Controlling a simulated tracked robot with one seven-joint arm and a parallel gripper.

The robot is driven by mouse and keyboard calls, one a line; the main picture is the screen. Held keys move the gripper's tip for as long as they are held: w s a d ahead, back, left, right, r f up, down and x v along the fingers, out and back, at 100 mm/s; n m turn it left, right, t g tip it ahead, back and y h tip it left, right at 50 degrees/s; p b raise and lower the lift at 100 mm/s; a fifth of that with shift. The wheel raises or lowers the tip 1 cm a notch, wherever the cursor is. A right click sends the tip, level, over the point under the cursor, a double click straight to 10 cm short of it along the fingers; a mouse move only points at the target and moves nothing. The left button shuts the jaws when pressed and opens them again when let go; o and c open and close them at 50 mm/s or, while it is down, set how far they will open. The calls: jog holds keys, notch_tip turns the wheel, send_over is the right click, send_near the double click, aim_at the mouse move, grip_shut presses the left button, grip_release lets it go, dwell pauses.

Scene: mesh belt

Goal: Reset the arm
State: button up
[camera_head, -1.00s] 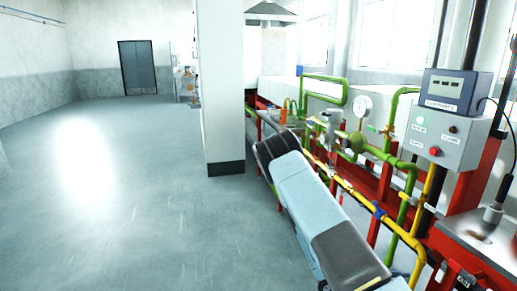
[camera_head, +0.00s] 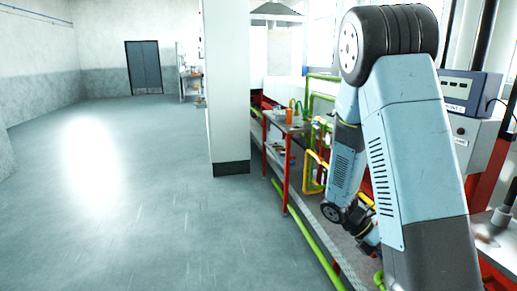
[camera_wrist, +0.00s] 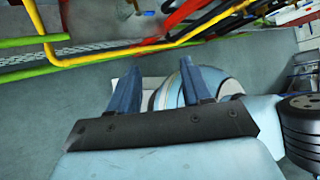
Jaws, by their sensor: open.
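My arm is folded in the head view, with its elbow raised high on the right and its forearm hanging down in front of the pipework. My gripper (camera_wrist: 160,90) shows in the wrist view with two blue fingers apart and nothing held between them. Behind the fingers is a rounded white and blue surface; I cannot tell what it is. In the head view the lower end of the arm is partly hidden behind the nearer link, and the fingers cannot be made out there.
Red-framed equipment with green and yellow pipes (camera_wrist: 95,57) runs along the right. A grey control box (camera_head: 464,155) and a dark meter (camera_head: 468,88) are partly behind my arm. A white pillar (camera_head: 228,90) stands mid-view beside a red-legged bench (camera_head: 286,125). The left floor is clear.

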jog(key=s+a+r+m+t+y, duration=0.3)
jog(key=a+r+m+t, duration=0.1)
jog(key=r+m, duration=0.3)
jog(key=s+a+r+m+t+y, duration=0.3)
jog(key=r+m, duration=0.4)
jog(key=r, duration=0.3)
jog(key=s+a+r+m+t+y, duration=0.3)
jog(key=a+r+m+t, duration=0.2)
jog(key=r+m, duration=0.2)
jog(key=shift+s+a+r, duration=0.35)
jog(key=shift+s+r, duration=0.05)
jog(key=shift+r, duration=0.5)
jog(key=shift+c, duration=0.6)
